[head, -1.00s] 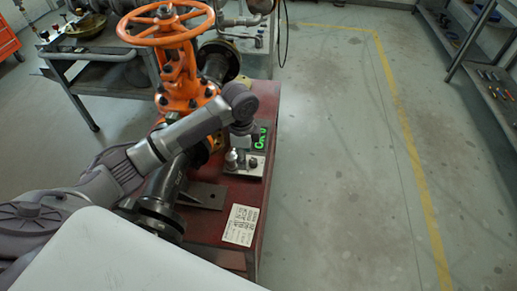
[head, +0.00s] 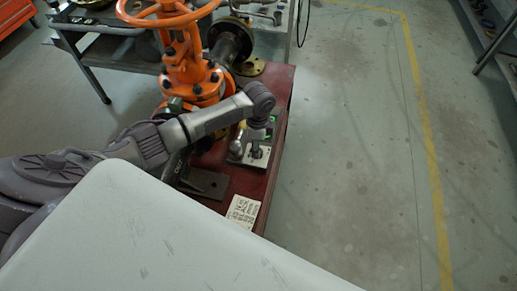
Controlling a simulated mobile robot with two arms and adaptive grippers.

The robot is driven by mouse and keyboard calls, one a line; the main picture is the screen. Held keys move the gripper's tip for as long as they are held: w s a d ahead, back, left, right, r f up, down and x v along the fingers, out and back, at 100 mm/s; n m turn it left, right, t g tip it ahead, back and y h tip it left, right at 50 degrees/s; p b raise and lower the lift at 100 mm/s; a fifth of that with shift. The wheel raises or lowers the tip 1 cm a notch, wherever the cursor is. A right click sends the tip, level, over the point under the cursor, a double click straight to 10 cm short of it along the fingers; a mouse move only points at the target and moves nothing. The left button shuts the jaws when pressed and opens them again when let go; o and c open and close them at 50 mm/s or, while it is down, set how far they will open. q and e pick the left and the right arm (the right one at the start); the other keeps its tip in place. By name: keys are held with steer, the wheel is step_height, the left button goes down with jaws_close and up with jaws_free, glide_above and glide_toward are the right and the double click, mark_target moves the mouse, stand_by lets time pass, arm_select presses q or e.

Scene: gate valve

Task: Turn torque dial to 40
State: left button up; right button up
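A small light metal plate (head: 236,160) sits on the red bench, to the right of the orange valve. It carries a silvery fitting (head: 237,146) and a dark knob-like part (head: 256,152), which may be the torque dial. Behind them a small display with green marks (head: 270,125) shows partly; its reading is not legible. My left arm reaches in from the left, and its wrist is above and behind the plate. The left gripper's fingers are mostly hidden by the wrist, so their opening and any contact cannot be told. My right gripper is out of view.
The orange gate valve with its handwheel (head: 170,16) stands behind my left arm. A printed label (head: 243,211) and a dark bracket (head: 205,183) are on the red bench (head: 272,165). A grey workbench is behind. The floor at right (head: 350,140) is clear.

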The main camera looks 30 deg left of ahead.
arm_select(q)
step_height(320, 180, down, 2)
steer(key=shift+f, duration=0.65)
steer(key=shift+c, duration=1.2)
jaws_close()
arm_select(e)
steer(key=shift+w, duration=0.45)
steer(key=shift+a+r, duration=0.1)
